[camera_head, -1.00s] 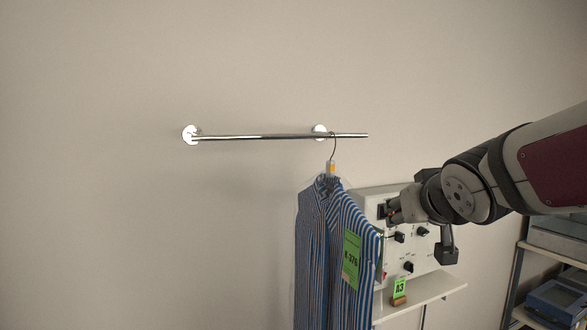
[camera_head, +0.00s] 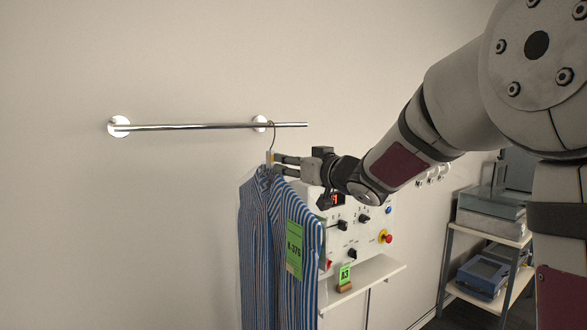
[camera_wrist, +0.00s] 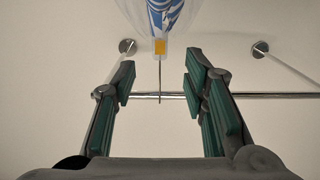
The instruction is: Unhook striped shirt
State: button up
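The striped shirt (camera_head: 262,240), blue and white in a clear cover with a green tag (camera_head: 294,250), hangs from the rail (camera_head: 200,127) by a thin wire hook (camera_head: 273,136). A pale block with an orange patch (camera_head: 269,158) sits at the hook's base. My gripper (camera_head: 275,163) is beside this block, its fingers pointing left at it. In the wrist view my gripper (camera_wrist: 160,85) is open, with the hook's wire (camera_wrist: 159,75) between the fingers and clear space on both sides. The orange patch (camera_wrist: 160,47) lies just beyond the fingertips.
A white control box (camera_head: 365,225) with knobs and a red button stands on a wall shelf (camera_head: 375,278) right of the shirt, below my arm. A rack with equipment (camera_head: 490,255) stands farther right. The wall left of the shirt is clear.

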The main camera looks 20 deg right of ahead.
aim_at(272, 159)
jog(key=b+x, duration=0.3)
jog(key=x, duration=0.2)
jog(key=shift+w+a+f, duration=0.1)
jog(key=shift+w, duration=0.2)
jog(key=shift+x, duration=1.65)
jog(key=shift+w+a+b, duration=0.25)
jog(key=shift+w+b, duration=0.05)
jog(key=shift+w, duration=0.25)
jog(key=shift+w+a+f, duration=0.1)
jog(key=shift+a, duration=0.1)
jog(key=shift+c, duration=0.2)
jog(key=shift+f, duration=0.15)
grip_shut()
jog(key=shift+r+p, duration=0.3)
jog(key=shift+r, duration=0.15)
jog(key=shift+w+r+p, duration=0.1)
jog(key=shift+r+p, duration=0.2)
jog(key=shift+r, duration=0.05)
